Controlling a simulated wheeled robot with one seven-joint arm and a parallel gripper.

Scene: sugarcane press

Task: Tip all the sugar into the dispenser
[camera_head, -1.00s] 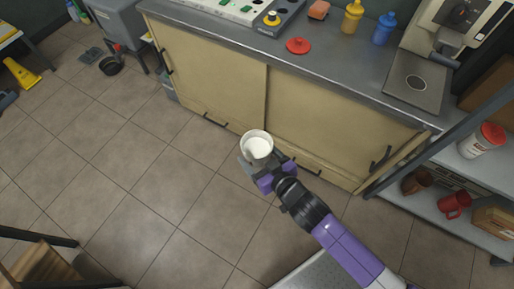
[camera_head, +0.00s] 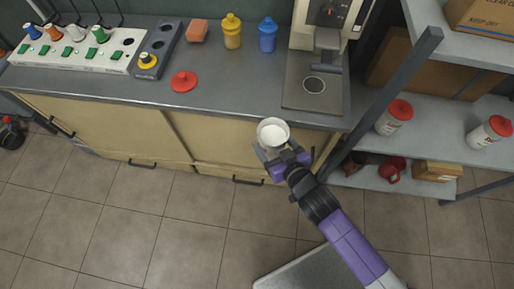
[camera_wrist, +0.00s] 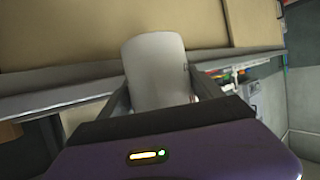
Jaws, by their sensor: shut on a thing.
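My gripper (camera_head: 277,154) is shut on a white, open-topped container (camera_head: 273,134) with white contents. I hold it roughly upright in front of the counter's front edge, below the coffee machine. In the wrist view the same container (camera_wrist: 158,72) stands between the two fingers. A red lid (camera_head: 184,81) lies on the counter to the left. A yellow bottle (camera_head: 232,32) and a blue bottle (camera_head: 267,36) stand at the back of the counter. I cannot tell which thing is the dispenser.
The coffee machine (camera_head: 325,22) stands on the counter's right end. A dark shelf post rises at right beside shelves with red-lidded white jars (camera_head: 394,117). The counter's front middle is clear.

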